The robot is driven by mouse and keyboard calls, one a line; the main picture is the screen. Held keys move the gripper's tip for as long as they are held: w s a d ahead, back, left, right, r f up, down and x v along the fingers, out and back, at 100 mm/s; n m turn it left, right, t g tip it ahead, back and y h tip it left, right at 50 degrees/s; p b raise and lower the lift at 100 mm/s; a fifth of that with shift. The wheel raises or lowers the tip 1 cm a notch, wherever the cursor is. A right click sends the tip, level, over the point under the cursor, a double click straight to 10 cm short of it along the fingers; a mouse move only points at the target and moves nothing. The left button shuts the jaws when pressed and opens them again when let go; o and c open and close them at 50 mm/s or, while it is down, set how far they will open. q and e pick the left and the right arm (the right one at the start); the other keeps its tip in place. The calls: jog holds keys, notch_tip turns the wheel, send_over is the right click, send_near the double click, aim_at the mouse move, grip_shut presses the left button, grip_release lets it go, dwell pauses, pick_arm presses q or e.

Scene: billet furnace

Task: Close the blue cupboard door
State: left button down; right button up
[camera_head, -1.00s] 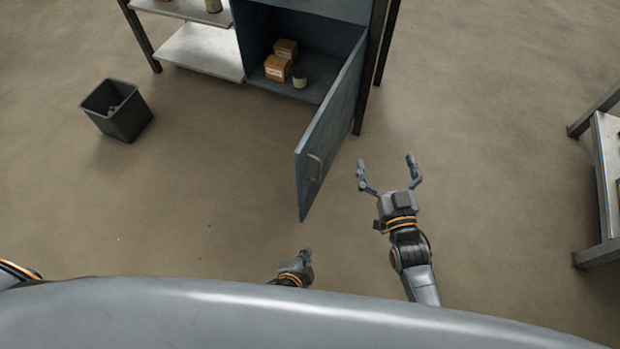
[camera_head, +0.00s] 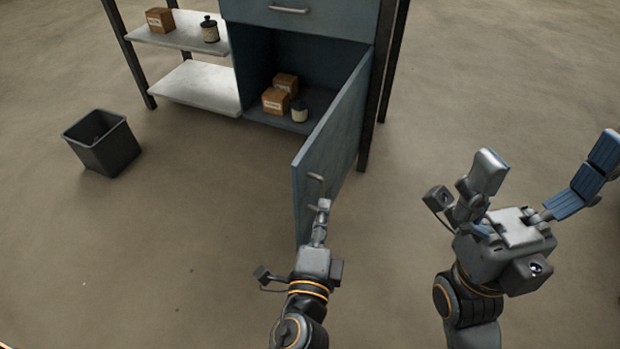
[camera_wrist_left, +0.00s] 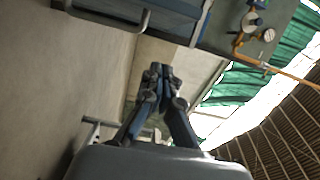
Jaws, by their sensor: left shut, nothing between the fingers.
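The blue cupboard door (camera_head: 335,135) stands wide open, hinged at the right side of the blue cupboard (camera_head: 345,22). Its grey handle (camera_head: 316,180) is near the free edge, and a handle also shows at the top of the left wrist view (camera_wrist_left: 142,20). My left gripper (camera_head: 322,206) is shut and empty, close to the door just below the handle; whether it touches cannot be told. Its closed fingers (camera_wrist_left: 160,72) show in the left wrist view. My right gripper (camera_head: 545,168) is open and empty, right of the door.
Inside the cupboard are two cardboard boxes (camera_head: 276,101) and a small jar (camera_head: 299,111). Open shelves (camera_head: 198,88) are to the left. A dark bin (camera_head: 103,145) stands on the floor at the left. The floor in front of the cupboard is clear.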

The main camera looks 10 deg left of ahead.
pick_arm(q)
jog(key=w+a, duration=0.3)
jog(key=w, duration=0.5)
jog(key=shift+w+a, duration=0.15)
jog(key=shift+a, duration=0.1)
